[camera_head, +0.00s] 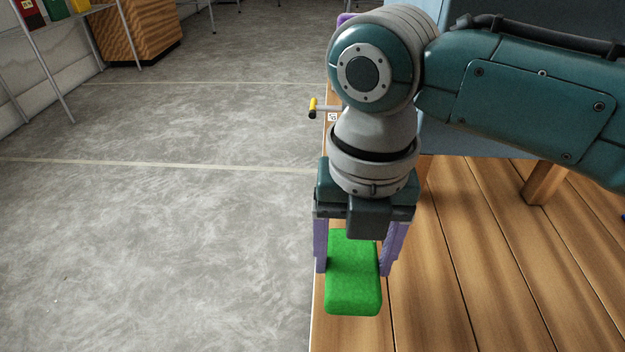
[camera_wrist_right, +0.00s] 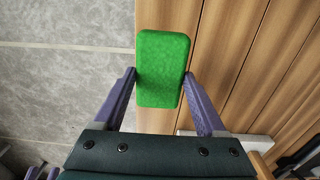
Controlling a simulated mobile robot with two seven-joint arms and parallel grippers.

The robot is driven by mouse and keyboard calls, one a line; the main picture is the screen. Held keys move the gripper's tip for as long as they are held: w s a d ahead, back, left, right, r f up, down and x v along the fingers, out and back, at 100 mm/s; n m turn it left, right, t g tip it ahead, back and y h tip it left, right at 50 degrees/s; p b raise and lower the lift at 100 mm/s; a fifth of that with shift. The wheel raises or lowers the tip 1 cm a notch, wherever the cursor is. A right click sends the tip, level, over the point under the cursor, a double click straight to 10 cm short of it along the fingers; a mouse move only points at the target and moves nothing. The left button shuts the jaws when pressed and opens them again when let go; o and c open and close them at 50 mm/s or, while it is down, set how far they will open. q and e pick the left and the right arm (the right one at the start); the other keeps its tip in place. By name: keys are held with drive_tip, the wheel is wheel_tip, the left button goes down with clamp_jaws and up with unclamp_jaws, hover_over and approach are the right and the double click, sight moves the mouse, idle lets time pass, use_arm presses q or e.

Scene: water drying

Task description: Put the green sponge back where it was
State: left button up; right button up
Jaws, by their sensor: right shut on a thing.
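The green sponge (camera_head: 353,285) is between the two purple fingers of my right gripper (camera_head: 354,268) in the head view. It is over the left edge of the wooden table (camera_head: 480,270). The right wrist view also shows the sponge (camera_wrist_right: 162,68), with the fingertips of the gripper (camera_wrist_right: 160,75) touching its two long sides. My right gripper is shut on the sponge. I cannot tell whether the sponge touches the table or is held just above it.
A yellow-tipped handle (camera_head: 313,107) sticks out past the table's left edge, behind my right arm. Grey floor (camera_head: 160,230) lies open to the left. A shelf with coloured boxes (camera_head: 55,8) and a wooden cabinet (camera_head: 138,30) stand far back left.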

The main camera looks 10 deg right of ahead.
sight(350, 278)
wheel_tip(350, 278, down, 5)
drive_tip(key=b, duration=0.2)
drive_tip(key=shift+r+b, duration=0.15)
drive_tip(key=shift+b, duration=0.15)
drive_tip(key=shift+r, duration=0.15)
drive_tip(key=o, duration=0.7)
drive_tip(key=shift+f, duration=0.2)
drive_tip(key=o, duration=0.4)
drive_tip(key=shift+o, duration=0.2)
wheel_tip(350, 278, up, 11)
drive_tip(key=p, duration=0.6)
drive_tip(key=shift+r, duration=0.2)
drive_tip(key=shift+r+p, duration=0.45)
drive_tip(key=shift+r, duration=0.1)
